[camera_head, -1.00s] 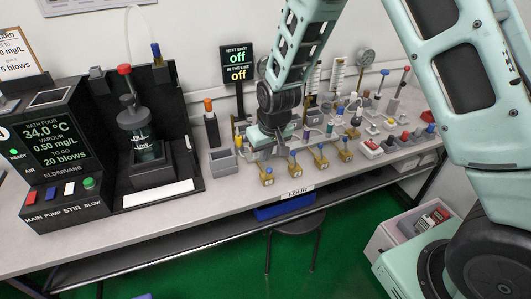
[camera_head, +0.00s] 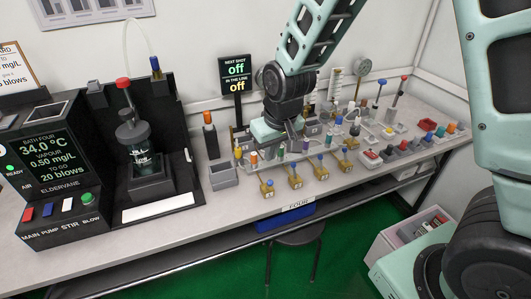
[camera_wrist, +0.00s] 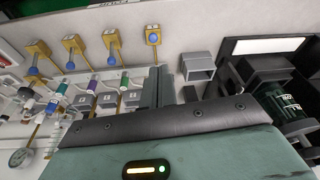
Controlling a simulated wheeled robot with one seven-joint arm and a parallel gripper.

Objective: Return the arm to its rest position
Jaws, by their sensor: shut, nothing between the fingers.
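My arm reaches in from the upper right in the head view. My gripper (camera_head: 299,138) hangs over the middle of the bench (camera_head: 222,199), among the small bottles. In the wrist view its two dark fingers (camera_wrist: 157,86) are together with nothing between them. A row of brass valves with blue knobs (camera_wrist: 72,55) lies in front of the fingers, and a small grey open box (camera_wrist: 198,67) is to their right. I cannot tell how high the fingertips are above the bench.
A black bath console (camera_head: 45,155) and a dark vessel on a stand (camera_head: 140,160) occupy the left of the bench. The grey box (camera_head: 223,175) stands near the gripper. Several testers and colored knobs (camera_head: 428,125) fill the right side. A stool (camera_head: 298,238) stands below.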

